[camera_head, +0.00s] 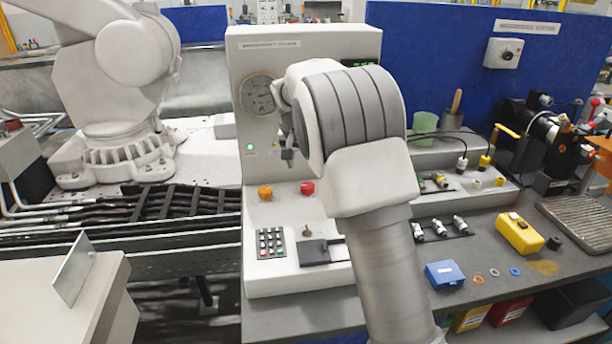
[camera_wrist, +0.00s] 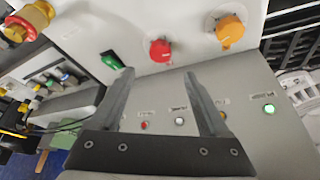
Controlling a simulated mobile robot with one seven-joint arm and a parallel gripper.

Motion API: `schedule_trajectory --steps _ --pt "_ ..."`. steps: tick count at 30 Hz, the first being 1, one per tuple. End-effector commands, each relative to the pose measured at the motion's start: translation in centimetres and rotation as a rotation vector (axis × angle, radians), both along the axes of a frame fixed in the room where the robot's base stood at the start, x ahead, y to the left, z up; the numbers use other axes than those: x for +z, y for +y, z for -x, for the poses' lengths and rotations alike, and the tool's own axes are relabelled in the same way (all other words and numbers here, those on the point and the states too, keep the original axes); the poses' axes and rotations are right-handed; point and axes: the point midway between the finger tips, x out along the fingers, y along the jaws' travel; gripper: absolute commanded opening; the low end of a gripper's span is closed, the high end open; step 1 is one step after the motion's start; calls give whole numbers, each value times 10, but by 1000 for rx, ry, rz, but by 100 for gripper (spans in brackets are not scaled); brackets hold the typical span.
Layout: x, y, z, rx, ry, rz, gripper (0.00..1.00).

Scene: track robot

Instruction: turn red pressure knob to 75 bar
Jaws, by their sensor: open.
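The red knob (camera_head: 307,188) sits on the sloped front of the white console (camera_head: 262,222), right of an orange knob (camera_head: 265,192). In the wrist view the red knob (camera_wrist: 161,50) is just beyond the fingertips and roughly centred between them, with the orange knob (camera_wrist: 229,30) to its right. My gripper (camera_wrist: 160,74) is open and empty, with a clear gap to the red knob. In the head view my gripper (camera_head: 288,155) is mostly hidden behind my arm, above the knobs. The round gauge (camera_head: 258,94) is partly covered by my arm; its reading is too small to tell.
A green rocker switch (camera_wrist: 112,60) is close beside the left finger. A green lamp (camera_wrist: 269,109) is lit on the upright panel. A keypad (camera_head: 271,242) is below the knobs. A green display (camera_head: 360,63) is mostly hidden behind my arm.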

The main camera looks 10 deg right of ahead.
Motion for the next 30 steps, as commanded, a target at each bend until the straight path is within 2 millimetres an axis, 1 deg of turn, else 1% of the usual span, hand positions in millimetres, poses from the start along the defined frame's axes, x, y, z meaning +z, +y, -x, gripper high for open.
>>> schedule_trajectory --steps 1,3,6,10,15,26,29,30 --pt "15 3 4 2 -5 0 79" --pt "30 6 10 2 -4 -1 79" --pt "48 10 17 1 -4 -1 79" --pt "66 13 23 2 -2 0 79" --pt "76 15 28 1 0 0 79" --pt "78 15 29 1 0 0 79" --pt "85 12 37 7 -2 -6 79" --pt "90 9 42 14 -3 -10 79"
